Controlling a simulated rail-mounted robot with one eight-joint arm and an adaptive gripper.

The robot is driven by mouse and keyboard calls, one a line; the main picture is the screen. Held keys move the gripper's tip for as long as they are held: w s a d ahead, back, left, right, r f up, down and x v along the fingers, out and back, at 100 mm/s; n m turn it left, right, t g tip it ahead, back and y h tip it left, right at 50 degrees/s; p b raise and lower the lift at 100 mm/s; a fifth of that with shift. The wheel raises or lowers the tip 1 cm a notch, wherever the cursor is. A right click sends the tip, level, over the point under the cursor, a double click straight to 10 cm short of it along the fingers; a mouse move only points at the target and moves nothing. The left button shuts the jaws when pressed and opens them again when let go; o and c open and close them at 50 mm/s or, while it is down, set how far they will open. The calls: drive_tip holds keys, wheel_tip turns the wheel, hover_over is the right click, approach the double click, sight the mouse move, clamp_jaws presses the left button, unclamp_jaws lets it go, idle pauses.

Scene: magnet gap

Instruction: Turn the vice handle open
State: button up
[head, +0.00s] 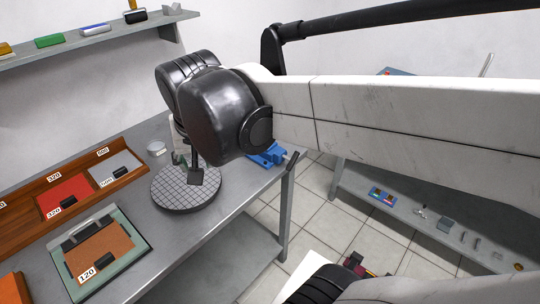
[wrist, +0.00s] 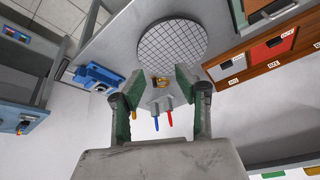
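The blue vice (head: 267,155) sits at the right edge of the grey workbench, partly hidden behind my arm. A dark bar (head: 293,160), which looks like its handle, sticks out past the bench edge. In the wrist view the vice (wrist: 97,76) lies left of my fingers, with a grey piece at its left end; its jaws are too small to judge. My gripper (wrist: 156,92) is open with its green-padded fingers apart. It is above the bench, clear of the vice and handle. In the head view my wrist mostly hides it.
A round gridded plate (head: 185,188) stands on the bench. A small holder with red and blue handles (wrist: 163,102) shows between my fingers. A wooden tray (head: 68,190) and a framed board (head: 100,250) lie left. Another bench (head: 440,225) stands right, across open floor.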

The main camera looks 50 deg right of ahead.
drive_tip(key=w+d+f+m+g+b, duration=0.1)
drive_tip(key=d+f+m+g+b, duration=0.15)
drive_tip(key=d+m, duration=0.8)
drive_tip(key=s+d+f+m+t+y+b, duration=0.1)
drive_tip(key=s+d+f+m+y+b, duration=0.15)
drive_tip(key=d+f+m, duration=0.35)
drive_tip(key=s+d+f+m+t+y+b, duration=0.1)
drive_tip(key=d+f+m+y+b, duration=0.2)
drive_tip(key=d+f+m, duration=0.25)
drive_tip(key=s+d+f+m+t+b, duration=0.3)
drive_tip(key=s+d+m+t+b, duration=0.2)
drive_tip(key=s+d+m+t, duration=0.75)
drive_tip(key=w+f, duration=0.1)
drive_tip(key=w, duration=0.2)
drive_tip(key=w+a+f+m+g+b, duration=0.1)
drive_tip(key=w, duration=0.2)
drive_tip(key=w+a+f+m+b, duration=0.1)
drive_tip(key=w, duration=0.3)
drive_tip(key=shift+w+a+f+g, duration=0.1)
drive_tip(key=shift+a+f+g, duration=0.15)
drive_tip(key=shift+f+g, duration=0.15)
drive_tip(key=shift+c, duration=0.3)
clamp_jaws()
